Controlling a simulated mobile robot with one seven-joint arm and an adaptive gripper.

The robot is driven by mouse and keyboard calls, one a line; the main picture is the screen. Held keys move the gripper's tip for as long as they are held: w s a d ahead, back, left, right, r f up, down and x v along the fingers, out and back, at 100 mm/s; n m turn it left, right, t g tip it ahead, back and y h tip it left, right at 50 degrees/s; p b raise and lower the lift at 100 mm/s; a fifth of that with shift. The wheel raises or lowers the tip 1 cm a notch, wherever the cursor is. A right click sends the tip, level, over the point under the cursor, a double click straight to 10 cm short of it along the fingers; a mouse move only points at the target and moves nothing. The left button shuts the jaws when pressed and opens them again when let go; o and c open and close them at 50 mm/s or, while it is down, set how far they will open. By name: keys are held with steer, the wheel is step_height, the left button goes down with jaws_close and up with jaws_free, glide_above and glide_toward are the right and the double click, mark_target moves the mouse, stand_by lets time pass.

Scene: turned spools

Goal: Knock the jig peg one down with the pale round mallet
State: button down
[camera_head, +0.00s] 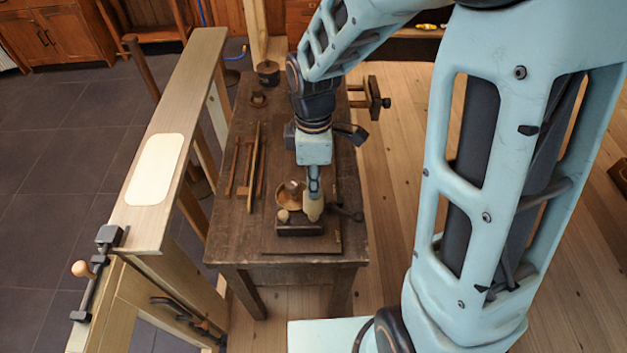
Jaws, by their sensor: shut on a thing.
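My gripper (314,185) points down over the dark workbench (225,215). It is shut on the pale round mallet (313,208), whose pale head hangs just above or at the right part of a dark jig block (300,230). I cannot tell whether the mallet touches the block. A small pale round-topped peg (283,215) stands up at the left part of the block, a little left of the mallet and apart from it. Any peg under or behind the mallet is hidden. The peg's number cannot be read.
A brown round dish (285,193) lies behind the block, with a dark tool (347,211) to the right. A dark pot (267,72) and a vise (372,98) are farther back. A pale wooden bench (195,80) stands left.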

step_height(320, 180, down, 4)
steer(key=b, duration=0.3)
steer(key=shift+f, duration=0.1)
stand_by(0.3)
steer(key=shift+r+p, duration=1.45)
steer(key=shift+r, duration=0.25)
step_height(320, 180, up, 6)
steer(key=p, duration=0.5)
steer(key=shift+r, duration=0.1)
